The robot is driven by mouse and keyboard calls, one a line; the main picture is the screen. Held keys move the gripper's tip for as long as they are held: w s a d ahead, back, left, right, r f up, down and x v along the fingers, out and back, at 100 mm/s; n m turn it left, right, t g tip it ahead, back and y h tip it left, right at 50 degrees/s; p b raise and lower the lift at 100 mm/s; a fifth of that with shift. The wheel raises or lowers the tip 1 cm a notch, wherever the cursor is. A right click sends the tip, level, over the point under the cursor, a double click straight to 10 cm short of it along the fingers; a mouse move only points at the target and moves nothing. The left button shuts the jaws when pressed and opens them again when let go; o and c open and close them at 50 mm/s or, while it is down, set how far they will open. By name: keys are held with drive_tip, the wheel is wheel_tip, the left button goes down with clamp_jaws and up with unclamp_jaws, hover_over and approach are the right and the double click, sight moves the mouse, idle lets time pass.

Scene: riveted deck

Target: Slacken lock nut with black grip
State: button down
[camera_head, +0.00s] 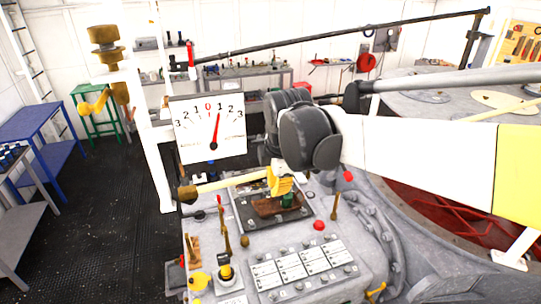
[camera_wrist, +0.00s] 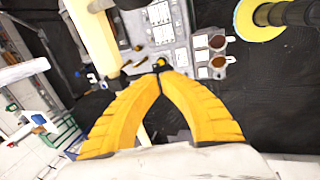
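My gripper (camera_head: 281,182) reaches in from the right over the grey control console (camera_head: 330,272). In the wrist view its two yellow fingers (camera_wrist: 162,70) come together at the tips. A small dark and yellow piece (camera_wrist: 160,62) shows right at the tips; I cannot tell whether it is held or just behind them. In the head view a green-based fitting (camera_head: 288,201) stands just below the fingers. I cannot single out the lock nut with certainty; a dark round knob (camera_head: 188,194) is at the left end of a pale yellow bar (camera_head: 228,183).
Several upright levers, one brass (camera_head: 226,238), rise from the console, with a red button (camera_head: 319,225) nearby. A white post (camera_head: 152,130) stands left. Dark floor (camera_head: 110,220) is clear at left.

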drive_tip(key=shift+f, duration=0.1)
drive_tip(key=shift+b+x, duration=0.85)
drive_tip(key=shift+b, duration=0.05)
drive_tip(key=shift+s+d, duration=0.1)
drive_tip(key=shift+s, duration=0.1)
